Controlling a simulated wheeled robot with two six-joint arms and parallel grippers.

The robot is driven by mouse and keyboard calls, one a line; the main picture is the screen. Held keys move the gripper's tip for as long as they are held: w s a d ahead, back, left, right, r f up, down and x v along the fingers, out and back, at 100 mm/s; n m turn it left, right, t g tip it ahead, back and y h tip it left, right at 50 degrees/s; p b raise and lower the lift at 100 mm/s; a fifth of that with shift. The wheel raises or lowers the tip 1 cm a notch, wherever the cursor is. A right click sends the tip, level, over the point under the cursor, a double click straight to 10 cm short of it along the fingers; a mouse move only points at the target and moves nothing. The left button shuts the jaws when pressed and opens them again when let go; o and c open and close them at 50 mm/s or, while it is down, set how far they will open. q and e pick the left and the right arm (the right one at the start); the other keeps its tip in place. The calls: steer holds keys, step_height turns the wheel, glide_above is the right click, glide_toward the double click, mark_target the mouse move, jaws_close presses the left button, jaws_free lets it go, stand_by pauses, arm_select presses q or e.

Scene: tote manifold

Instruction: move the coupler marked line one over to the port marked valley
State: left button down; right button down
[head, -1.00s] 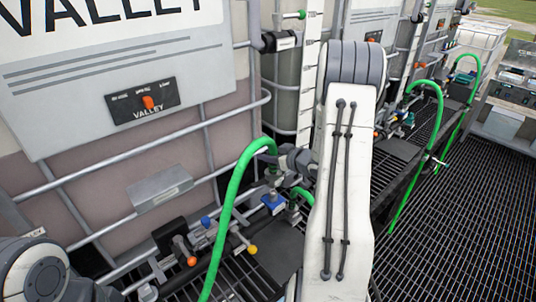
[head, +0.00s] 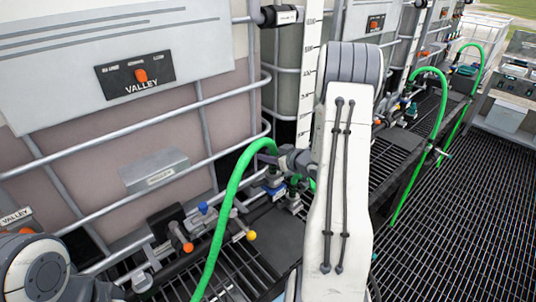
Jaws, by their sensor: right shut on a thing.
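My right gripper (head: 275,162) is shut on the upper end of a green hose (head: 228,200), where its coupler sits; fingers and hose hide most of the coupler, and no line one mark can be read. The hose arches down to the lower left. Below the gripper are a blue-handled fitting (head: 272,188) and a metal fitting (head: 293,202); I cannot tell if the coupler touches either. A VALLEY label (head: 16,217) stands at the left edge, and a VALLEY panel (head: 136,80) is on the tote. Which port is valley's is unclear. My left gripper is out of view.
A black valve with an orange handle (head: 180,236), a blue knob (head: 203,207) and a yellow knob (head: 251,235) stand left of the gripper. Tote cage bars (head: 130,128) run behind. More green hoses (head: 440,100) hang at right beside open grating floor (head: 450,230).

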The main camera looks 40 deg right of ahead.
steer(key=shift+f, duration=0.35)
steer(key=shift+c, duration=2.4)
jaws_free()
steer(key=shift+s, duration=0.15)
steer(key=b+v, duration=0.2)
steer(key=v, duration=0.8)
steer(key=shift+r, duration=0.1)
